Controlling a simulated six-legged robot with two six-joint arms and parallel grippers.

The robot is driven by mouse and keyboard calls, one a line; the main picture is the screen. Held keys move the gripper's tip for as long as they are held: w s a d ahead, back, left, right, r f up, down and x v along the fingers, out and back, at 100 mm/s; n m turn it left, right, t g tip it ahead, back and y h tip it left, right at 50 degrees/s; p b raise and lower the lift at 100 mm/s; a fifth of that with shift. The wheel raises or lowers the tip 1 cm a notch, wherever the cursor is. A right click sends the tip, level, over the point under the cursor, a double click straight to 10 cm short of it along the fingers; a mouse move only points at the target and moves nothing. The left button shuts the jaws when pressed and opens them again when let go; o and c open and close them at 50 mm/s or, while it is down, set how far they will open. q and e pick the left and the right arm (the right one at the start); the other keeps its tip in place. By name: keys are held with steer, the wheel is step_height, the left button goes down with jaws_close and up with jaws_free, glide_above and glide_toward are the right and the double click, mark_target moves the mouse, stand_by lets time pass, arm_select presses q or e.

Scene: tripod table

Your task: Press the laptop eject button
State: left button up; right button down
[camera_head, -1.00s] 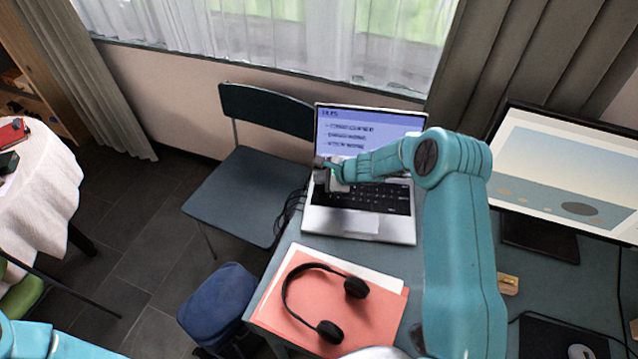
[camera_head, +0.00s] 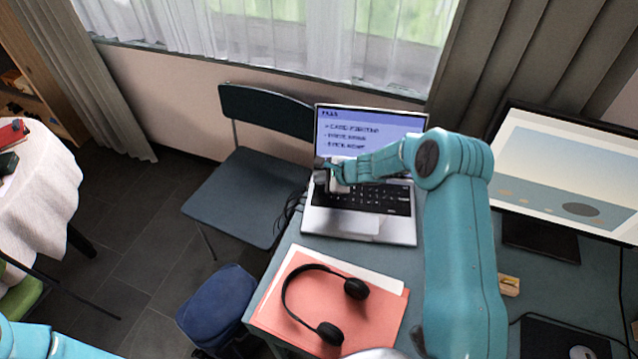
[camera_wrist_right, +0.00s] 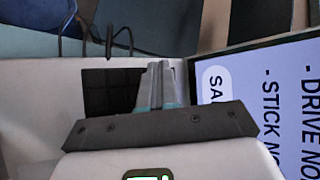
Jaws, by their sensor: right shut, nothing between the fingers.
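The open silver laptop (camera_head: 337,222) stands on the desk, with a lit screen showing lines of text and a black keyboard. My right gripper (camera_head: 321,178) is at the upper left part of the keyboard, close to the laptop's left edge. In the right wrist view, its fingers (camera_wrist_right: 161,70) are together with nothing between them, over the light deck beside black keys (camera_wrist_right: 108,90). The laptop screen (camera_wrist_right: 290,100) is at the right there. I cannot make out the eject button or tell whether the fingertips touch the deck. My left gripper is out of view.
Headphones (camera_head: 287,297) lie on a red folder (camera_head: 375,318) in front of the laptop. A monitor (camera_head: 560,170) stands to the right. A dark chair (camera_head: 245,195) is left of the desk, with cables (camera_head: 290,208) between it and the laptop. A blue stool (camera_head: 218,300) is lower left.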

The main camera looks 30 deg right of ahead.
mark_target(321, 186)
steer(key=shift+r, duration=0.5)
step_height(321, 186, up, 5)
steer(key=p, duration=0.4)
steer(key=shift+a, duration=0.1)
stand_by(0.8)
